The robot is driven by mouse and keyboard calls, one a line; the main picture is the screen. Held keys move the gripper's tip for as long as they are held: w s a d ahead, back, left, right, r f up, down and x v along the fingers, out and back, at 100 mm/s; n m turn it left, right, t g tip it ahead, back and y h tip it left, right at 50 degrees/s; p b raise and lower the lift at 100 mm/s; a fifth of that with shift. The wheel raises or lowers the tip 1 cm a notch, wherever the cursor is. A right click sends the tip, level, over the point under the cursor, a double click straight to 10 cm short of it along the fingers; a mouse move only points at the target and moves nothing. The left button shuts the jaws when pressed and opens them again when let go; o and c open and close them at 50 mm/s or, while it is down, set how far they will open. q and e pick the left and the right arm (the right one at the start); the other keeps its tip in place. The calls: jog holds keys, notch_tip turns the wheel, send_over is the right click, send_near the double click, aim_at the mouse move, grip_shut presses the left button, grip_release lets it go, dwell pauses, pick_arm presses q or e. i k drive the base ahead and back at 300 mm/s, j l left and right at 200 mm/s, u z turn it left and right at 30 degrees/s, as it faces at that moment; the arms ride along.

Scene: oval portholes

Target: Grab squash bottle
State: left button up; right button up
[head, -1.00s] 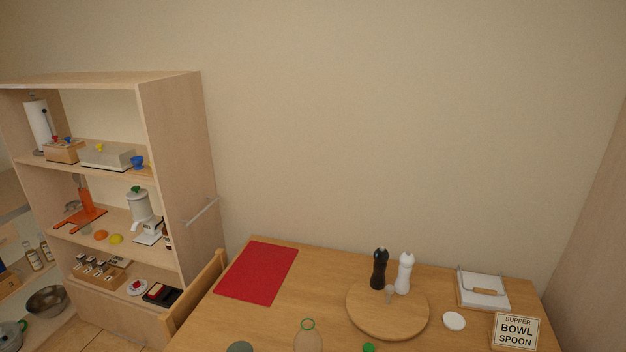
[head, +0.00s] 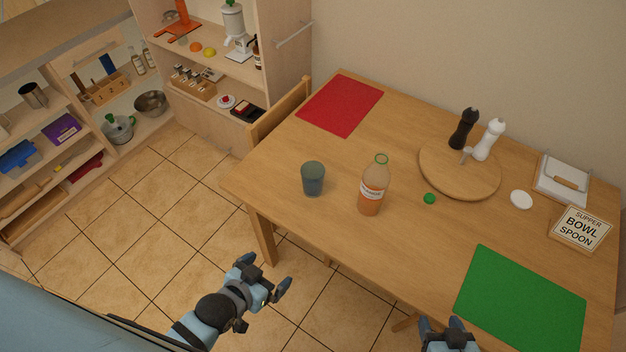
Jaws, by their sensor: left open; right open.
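The squash bottle (head: 372,190) stands upright on the wooden table near its front edge. It is clear, with orange liquid, a pale label and a green ring at its open neck. A small green cap (head: 430,198) lies on the table to its right. My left gripper (head: 264,279) is open and empty over the floor, in front of the table and below left of the bottle in the picture. My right gripper (head: 448,325) is open and empty at the bottom edge, by the table's front edge near the green mat. Neither gripper touches the bottle.
A blue-grey cup (head: 313,179) stands left of the bottle. A round board (head: 440,180) holds a black mill (head: 463,129) and a white mill (head: 489,139). A red mat (head: 341,104) and a green mat (head: 521,303) lie on the table (head: 270,163). A chair (head: 279,113) stands at its left.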

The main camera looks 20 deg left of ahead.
aim_at(377, 177)
jog(key=j+z, duration=0.35)
jog(key=i+j+z, duration=0.1)
jog(key=j+z, duration=0.6)
jog(key=l, duration=0.1)
